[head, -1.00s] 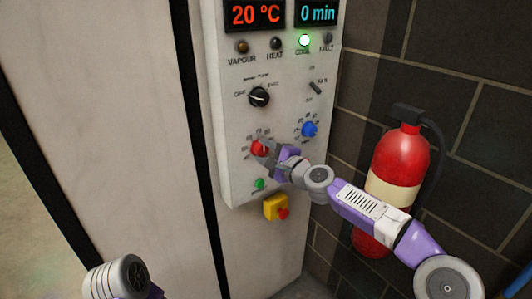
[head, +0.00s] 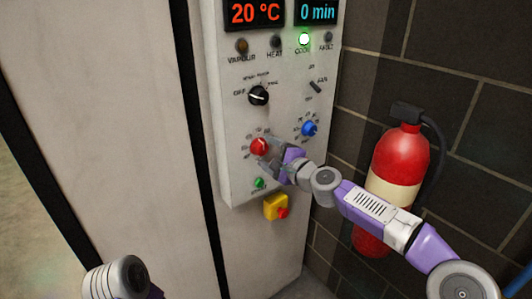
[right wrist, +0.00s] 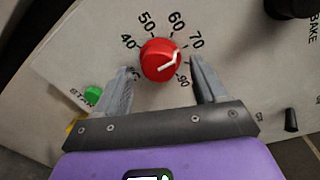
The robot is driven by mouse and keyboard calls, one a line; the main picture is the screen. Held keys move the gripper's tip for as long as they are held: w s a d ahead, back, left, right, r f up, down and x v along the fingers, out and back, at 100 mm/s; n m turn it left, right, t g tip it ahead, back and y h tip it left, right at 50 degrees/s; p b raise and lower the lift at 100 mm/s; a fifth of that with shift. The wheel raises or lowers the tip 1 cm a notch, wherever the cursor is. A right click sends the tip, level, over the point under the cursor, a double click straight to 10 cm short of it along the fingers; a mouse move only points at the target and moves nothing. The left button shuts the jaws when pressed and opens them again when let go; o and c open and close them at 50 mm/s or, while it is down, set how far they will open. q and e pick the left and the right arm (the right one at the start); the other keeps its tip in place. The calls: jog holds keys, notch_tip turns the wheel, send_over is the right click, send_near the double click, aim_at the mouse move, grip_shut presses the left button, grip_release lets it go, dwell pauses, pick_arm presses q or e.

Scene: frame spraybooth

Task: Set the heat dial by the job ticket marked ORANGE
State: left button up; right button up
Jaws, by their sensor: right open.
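The red heat dial (head: 259,146) sits on the pale control panel (head: 232,180). In the right wrist view the dial (right wrist: 160,58) has numbers around it, with 40, 50, 60, 70 and 90 readable. Its white pointer line points right and slightly up, on the 70 side; the scale just past 70 is hidden by a finger. My right gripper (head: 274,155) is open just in front of the dial, fingers either side of it and apart from it, holding nothing. The job ticket marked ORANGE is not in view. Only part of my left arm shows at lower left.
A blue dial (head: 309,129), a black selector knob (head: 258,96) and a green button (head: 259,183) are close by. A yellow box with a red button (head: 275,207) is below. The displays read 20 °C and 0 min; one green lamp (head: 304,39) is lit. A fire extinguisher (head: 400,160) hangs at right.

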jog(key=shift+b+v, duration=0.55)
jog(key=shift+v, duration=2.35)
notch_tip(320, 180, down, 19)
jog(key=s+a+n+g+h+p, duration=0.2)
jog(key=n+g, duration=0.1)
jog(key=s+f+n+g+h+p, duration=0.1)
jog(key=s+f+n+g, duration=0.1)
jog(key=s+f, duration=0.45)
jog(key=s+f+n+g+h+p, duration=0.1)
jog(key=s+f+g+p, duration=0.15)
jog(key=f, duration=0.75)
jog(key=s+d+f+n+g, duration=0.1)
jog(key=s+f, duration=0.3)
jog(key=s, duration=0.4)
jog(key=s+d+f+n+g+h+p, duration=0.1)
jog(key=s+d+f+n+g, duration=0.1)
jog(key=s+f, duration=0.3)
jog(key=s+d+f+n+g+h, duration=0.1)
jog(key=s+d+f+n+g, duration=0.1)
jog(key=s, duration=0.8)
notch_tip(320, 180, down, 2)
jog(key=shift+s+d+f+n+p, duration=0.2)
jog(key=shift+s+d+n+p, duration=0.25)
jog(key=shift+d, duration=0.5)
